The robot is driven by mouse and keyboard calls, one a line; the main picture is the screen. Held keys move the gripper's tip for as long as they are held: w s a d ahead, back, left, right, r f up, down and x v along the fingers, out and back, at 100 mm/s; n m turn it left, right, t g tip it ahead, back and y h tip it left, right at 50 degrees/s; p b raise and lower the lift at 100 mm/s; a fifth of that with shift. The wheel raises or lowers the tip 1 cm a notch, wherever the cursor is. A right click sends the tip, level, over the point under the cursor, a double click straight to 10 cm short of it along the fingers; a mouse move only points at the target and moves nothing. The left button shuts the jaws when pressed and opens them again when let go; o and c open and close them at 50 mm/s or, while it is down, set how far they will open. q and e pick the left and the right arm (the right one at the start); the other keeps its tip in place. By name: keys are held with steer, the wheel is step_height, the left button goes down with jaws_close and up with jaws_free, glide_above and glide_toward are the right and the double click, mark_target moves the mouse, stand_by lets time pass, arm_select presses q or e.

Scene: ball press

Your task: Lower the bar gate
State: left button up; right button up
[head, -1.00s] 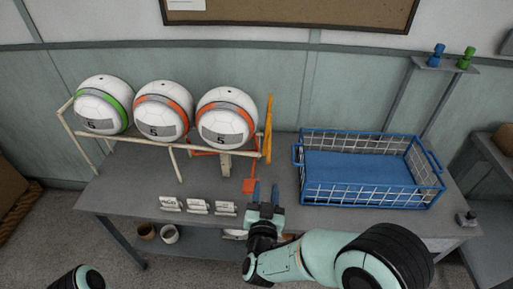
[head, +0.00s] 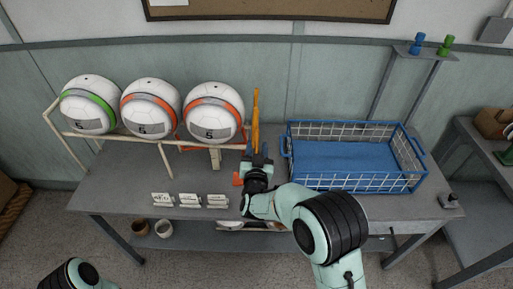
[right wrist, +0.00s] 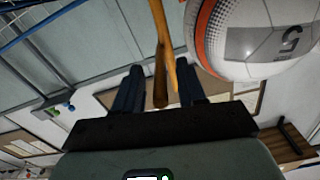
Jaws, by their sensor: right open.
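The bar gate is an upright yellow-orange bar (head: 256,115) at the right end of the ball rack, beside the rightmost ball. My right gripper (head: 257,156) is open at its lower part. In the right wrist view the orange bar (right wrist: 165,38) runs down between the two dark fingers (right wrist: 159,76), with a gap visible on each side. I cannot tell how deep it sits between them. A red-orange paddle (head: 238,179) shows just left of the gripper, partly hidden by it. Only a piece of my left arm shows at the bottom left; its gripper is out of frame.
Three white balls with green or orange bands (head: 214,112) rest on the cream rack (head: 165,160). A blue wire basket (head: 288,165) stands right on the grey table (head: 115,185). A shelf with blue and green pegs (head: 428,52) is behind.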

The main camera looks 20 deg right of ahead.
jaws_close()
